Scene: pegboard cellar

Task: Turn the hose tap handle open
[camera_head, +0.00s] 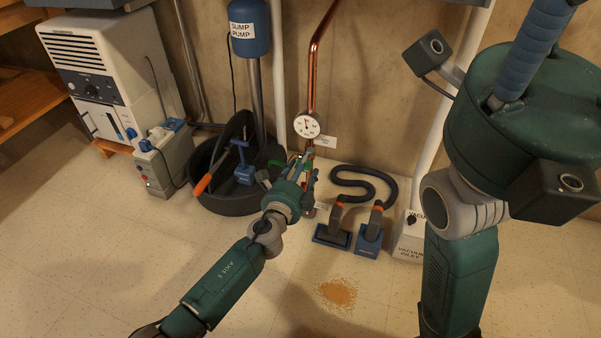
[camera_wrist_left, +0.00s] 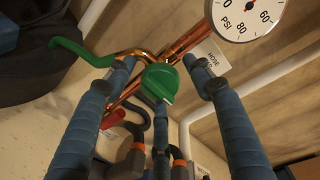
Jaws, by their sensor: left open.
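The hose tap handle (camera_wrist_left: 160,84) is a green knob on a copper and brass fitting in the left wrist view. A curved green piece (camera_wrist_left: 72,46) reaches out to the left of the fitting. My left gripper (camera_wrist_left: 158,64) is open, with its blue fingers spread on both sides of the handle and one below it; I cannot tell whether any touches. In the head view my left gripper (camera_head: 306,164) is at the foot of the copper pipe (camera_head: 313,85) and hides most of the tap. My right gripper (camera_head: 535,50) is large at the upper right, its fingertips out of frame.
A pressure gauge (camera_head: 307,125) sits on the pipe just above the tap. A black basin (camera_head: 225,195) with a sump pump (camera_head: 249,27) stands left. A vacuum inlet (camera_head: 410,236) and blue floor nozzles (camera_head: 369,238) stand right. Crumbs (camera_head: 338,293) lie on open floor.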

